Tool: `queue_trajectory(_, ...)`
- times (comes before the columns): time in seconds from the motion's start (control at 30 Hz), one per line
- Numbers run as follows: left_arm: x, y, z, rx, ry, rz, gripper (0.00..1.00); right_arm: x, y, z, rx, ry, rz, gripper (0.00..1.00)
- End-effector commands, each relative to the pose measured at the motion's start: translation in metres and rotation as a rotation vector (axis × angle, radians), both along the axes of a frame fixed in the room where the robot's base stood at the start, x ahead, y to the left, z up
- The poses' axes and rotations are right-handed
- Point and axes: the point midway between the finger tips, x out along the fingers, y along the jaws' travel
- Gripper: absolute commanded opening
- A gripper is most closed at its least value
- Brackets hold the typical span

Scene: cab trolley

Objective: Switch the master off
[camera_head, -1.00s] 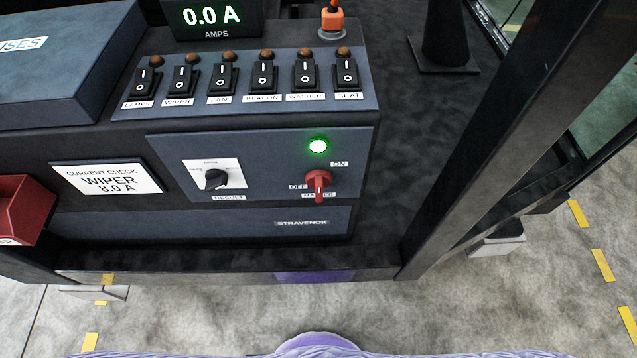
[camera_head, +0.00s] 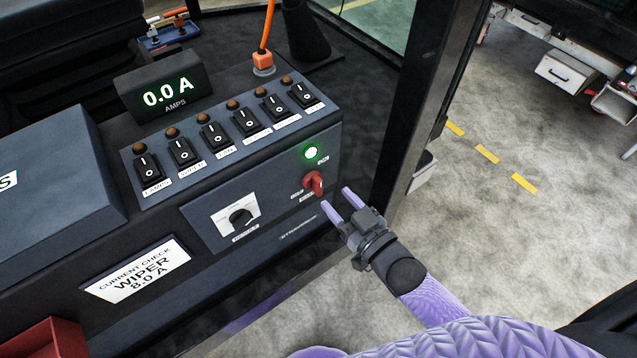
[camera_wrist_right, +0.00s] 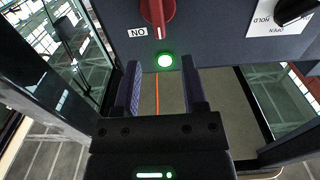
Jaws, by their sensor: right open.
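The red master knob (camera_head: 313,184) sits on the dark front panel, below a lit green lamp (camera_head: 311,152). In the right wrist view the red knob (camera_wrist_right: 157,12) is at the top, beside the ON label, with the green lamp (camera_wrist_right: 165,62) under it. My right gripper (camera_head: 337,199) is open and empty, its fingers pointing at the panel just right of and below the knob, apparently apart from it. In the right wrist view the gripper (camera_wrist_right: 160,80) has its two fingers spread, with nothing between them. My left gripper is not in view.
A row of black rocker switches (camera_head: 215,132) lies above the panel, with the 0.0 A display (camera_head: 163,93) behind. The black result knob (camera_head: 240,217) is left of the master. A dark cab post (camera_head: 425,90) rises close to the right of my gripper.

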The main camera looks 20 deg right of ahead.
Motion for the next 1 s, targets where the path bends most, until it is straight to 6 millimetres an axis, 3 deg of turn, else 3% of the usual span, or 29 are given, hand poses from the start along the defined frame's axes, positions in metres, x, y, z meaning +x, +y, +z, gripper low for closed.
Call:
queue_trajectory(0.1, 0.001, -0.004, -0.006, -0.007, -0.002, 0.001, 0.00, 0.027, 0.010, -0.002, 0.001, -0.002, 0.000, 0.54)
queue_trajectory(0.23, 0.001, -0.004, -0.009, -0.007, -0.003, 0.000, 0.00, 0.046, 0.016, -0.002, 0.000, 0.000, -0.001, 0.54)
queue_trajectory(0.63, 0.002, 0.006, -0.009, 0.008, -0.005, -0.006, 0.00, 0.056, 0.020, -0.001, -0.001, 0.004, -0.001, 0.54)
queue_trajectory(0.9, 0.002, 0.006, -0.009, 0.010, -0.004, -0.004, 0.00, 0.056, 0.020, -0.001, -0.002, 0.005, -0.001, 0.00)
queue_trajectory(1.0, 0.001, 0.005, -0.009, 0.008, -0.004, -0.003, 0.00, 0.055, 0.020, -0.002, -0.002, 0.007, -0.001, 0.00)
